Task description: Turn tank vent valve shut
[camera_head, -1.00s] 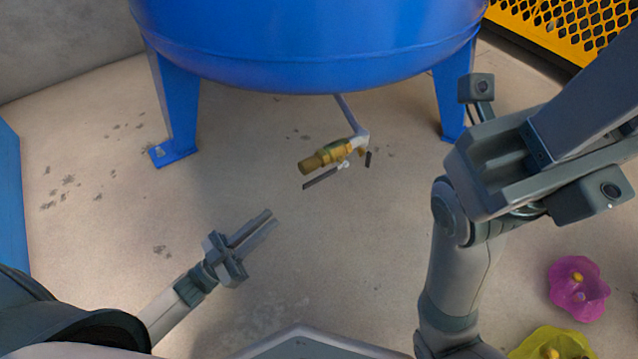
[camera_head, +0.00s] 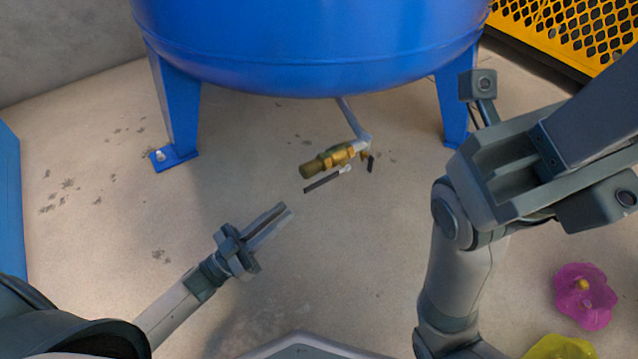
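The blue tank (camera_head: 310,50) stands on legs at the top of the head view. A thin grey pipe comes from under it and carries the brass vent valve (camera_head: 334,159). The valve's dark lever handle (camera_head: 324,181) lies alongside the brass body, on its near side. My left gripper (camera_head: 283,212) is below and left of the valve, pointing up and right toward it, apart from the handle. Its two fingers lie close together with a narrow dark line between them; whether they are fully shut is unclear. My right arm is at the right; its fingertips are not clearly visible.
Tank legs stand at left (camera_head: 178,110) and right (camera_head: 452,108) of the valve. A yellow mesh guard (camera_head: 565,35) is at the top right. Magenta (camera_head: 597,305) and yellow (camera_head: 560,349) flower-shaped things lie at the lower right. The floor around the valve is clear.

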